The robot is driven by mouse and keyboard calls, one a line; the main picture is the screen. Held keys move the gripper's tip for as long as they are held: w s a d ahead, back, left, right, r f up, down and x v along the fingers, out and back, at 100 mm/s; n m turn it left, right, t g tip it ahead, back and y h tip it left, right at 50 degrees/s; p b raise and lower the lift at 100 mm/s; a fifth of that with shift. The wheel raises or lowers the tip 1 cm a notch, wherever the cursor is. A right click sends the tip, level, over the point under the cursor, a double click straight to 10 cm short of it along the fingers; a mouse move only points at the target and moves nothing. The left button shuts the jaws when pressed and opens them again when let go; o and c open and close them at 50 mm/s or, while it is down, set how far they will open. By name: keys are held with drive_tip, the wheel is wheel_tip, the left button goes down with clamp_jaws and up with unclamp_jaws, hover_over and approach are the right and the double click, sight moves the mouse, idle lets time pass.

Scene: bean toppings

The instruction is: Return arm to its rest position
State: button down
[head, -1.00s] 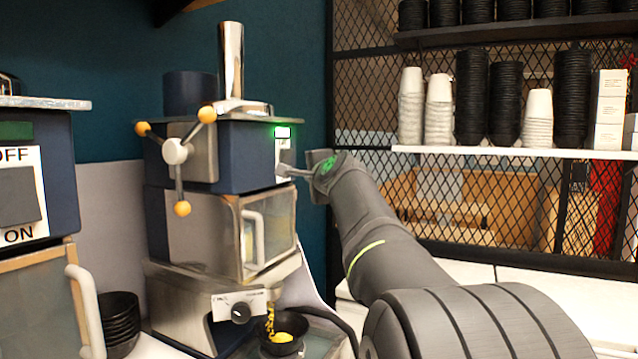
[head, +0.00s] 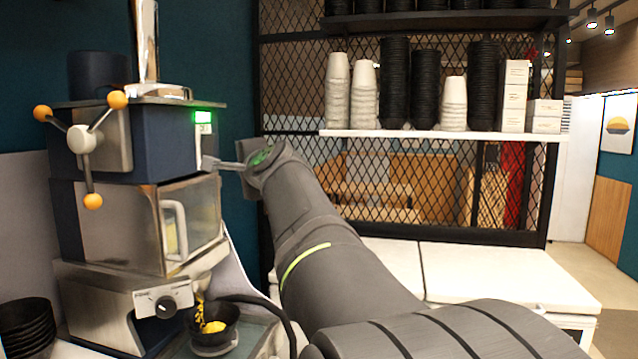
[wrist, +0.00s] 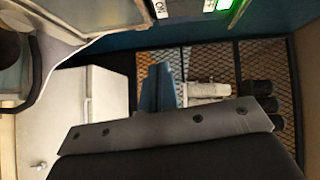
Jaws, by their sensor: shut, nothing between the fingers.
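In the head view my gripper (head: 208,163) is shut and empty. Its tips are at the side of the topping machine (head: 162,140), just below a lit green switch (head: 203,117); I cannot tell whether they touch. The green light (wrist: 226,4) also shows at the top edge of the wrist view. My arm reaches in from the lower right, extended toward the machine. A black bowl (head: 228,318) stands under the machine's outlet, with yellow topping (head: 213,327) in it and more yellow falling from the spout.
Stacked black bowls (head: 27,325) stand at the lower left. A white counter (head: 480,275) lies clear to the right, before a black mesh partition (head: 400,215). A white shelf (head: 445,134) holds cup stacks and boxes. A dark cable (head: 275,310) runs beside the bowl.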

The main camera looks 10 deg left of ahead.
drive_tip(key=w+a+r, duration=0.2)
drive_tip(key=w+a, duration=0.2)
drive_tip(key=shift+w+r, duration=0.35)
idle(0.6)
